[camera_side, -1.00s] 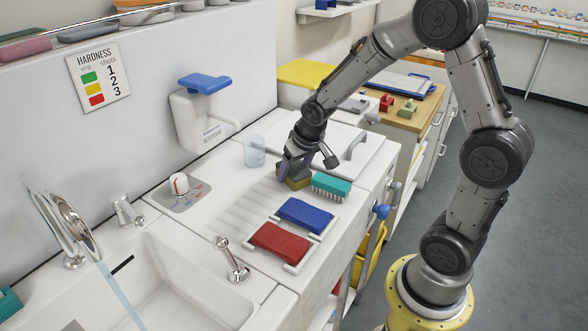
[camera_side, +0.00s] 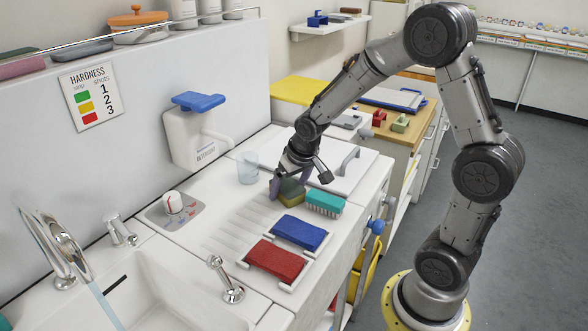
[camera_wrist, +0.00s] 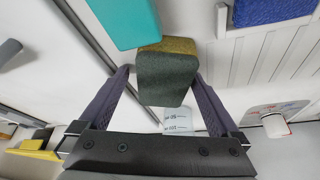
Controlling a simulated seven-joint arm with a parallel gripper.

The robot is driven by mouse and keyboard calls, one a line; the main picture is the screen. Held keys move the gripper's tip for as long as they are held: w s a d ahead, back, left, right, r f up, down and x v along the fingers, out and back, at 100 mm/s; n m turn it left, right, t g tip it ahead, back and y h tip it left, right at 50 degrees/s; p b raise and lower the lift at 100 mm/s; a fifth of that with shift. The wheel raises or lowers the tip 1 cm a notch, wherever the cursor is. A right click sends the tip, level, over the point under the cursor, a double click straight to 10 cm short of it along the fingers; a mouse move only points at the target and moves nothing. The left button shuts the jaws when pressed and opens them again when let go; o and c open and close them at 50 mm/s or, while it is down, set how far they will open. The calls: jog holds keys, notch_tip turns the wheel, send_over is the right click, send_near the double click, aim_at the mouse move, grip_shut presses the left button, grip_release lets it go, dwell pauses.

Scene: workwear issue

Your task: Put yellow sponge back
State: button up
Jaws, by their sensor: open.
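The yellow sponge (camera_side: 292,191), with a dark green scouring face, sits on the white worktop beside the teal brush. In the wrist view the sponge (camera_wrist: 165,77) shows mostly its dark green side, with a yellow-brown strip at the top. My gripper (camera_side: 288,182) is open and low over the worktop, with its fingers on either side of the sponge. In the wrist view the purple-grey fingers of my gripper (camera_wrist: 161,82) straddle the sponge. Whether either finger touches it I cannot tell.
The teal brush (camera_side: 325,203) stands close beside the sponge. A blue sponge (camera_side: 300,232) and a red sponge (camera_side: 275,261) lie in white racks nearer the front. A clear cup (camera_side: 247,168) stands behind to the left. Ribbed drainboard (camera_side: 237,226) lies bare left of the racks.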

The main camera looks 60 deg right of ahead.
jog(key=v, duration=1.2)
jog(key=s+a+r+n+y, duration=0.1)
jog(key=s+a, duration=0.3)
jog(key=s, duration=0.5)
jog(key=s+a+r+n+t, duration=0.1)
jog(key=s+a+n, duration=0.2)
jog(key=s, duration=0.6)
jog(key=shift+a+r+t+y, duration=0.3)
jog(key=shift+a+r+y, duration=0.1)
jog(key=shift+a, duration=0.4)
jog(key=shift+w, duration=0.1)
